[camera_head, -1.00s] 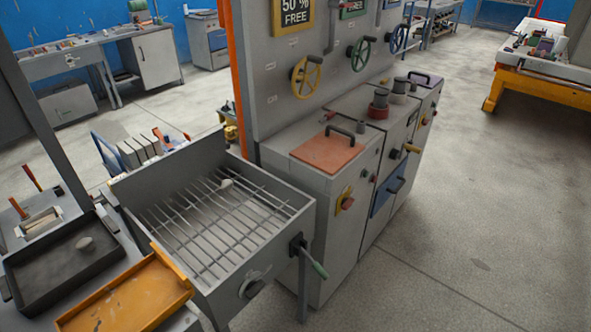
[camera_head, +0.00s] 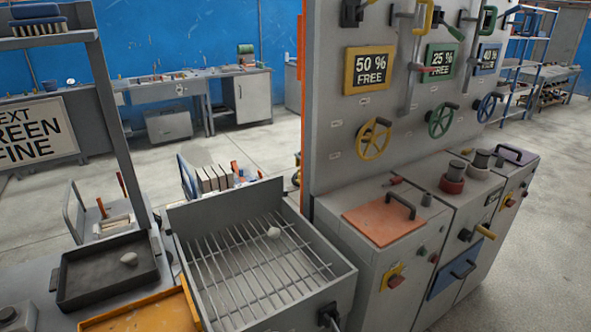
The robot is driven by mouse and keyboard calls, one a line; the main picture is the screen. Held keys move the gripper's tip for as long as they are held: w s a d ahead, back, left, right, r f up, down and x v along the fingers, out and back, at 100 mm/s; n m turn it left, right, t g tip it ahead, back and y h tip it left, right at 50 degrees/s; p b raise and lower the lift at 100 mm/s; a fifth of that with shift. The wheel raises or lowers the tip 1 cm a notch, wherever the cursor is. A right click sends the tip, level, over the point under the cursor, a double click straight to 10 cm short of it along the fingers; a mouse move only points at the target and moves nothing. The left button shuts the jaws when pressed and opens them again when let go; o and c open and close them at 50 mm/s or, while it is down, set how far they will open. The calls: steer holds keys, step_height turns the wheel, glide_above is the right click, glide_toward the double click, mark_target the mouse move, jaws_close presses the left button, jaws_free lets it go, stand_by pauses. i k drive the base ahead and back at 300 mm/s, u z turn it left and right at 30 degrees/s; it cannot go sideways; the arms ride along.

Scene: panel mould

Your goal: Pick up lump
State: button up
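A small pale lump (camera_head: 273,232) lies on the bars of the grey grate box (camera_head: 318,285), toward its back. A second pale lump (camera_head: 129,258) lies in the black tray (camera_head: 85,290) to the left. I cannot tell from the view which of the two the task means. My gripper is not in view.
An orange tray (camera_head: 150,317) sits in front of the black tray. A panel (camera_head: 330,130) with coloured handwheels and signs stands behind grey cabinets at right, one with an orange lid (camera_head: 375,222). A post and shelf rise at left. Clear floor (camera_head: 530,250) lies at far right.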

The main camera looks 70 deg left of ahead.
mark_target(273, 233)
steer(key=i, duration=1.7)
steer(key=u, duration=3.9)
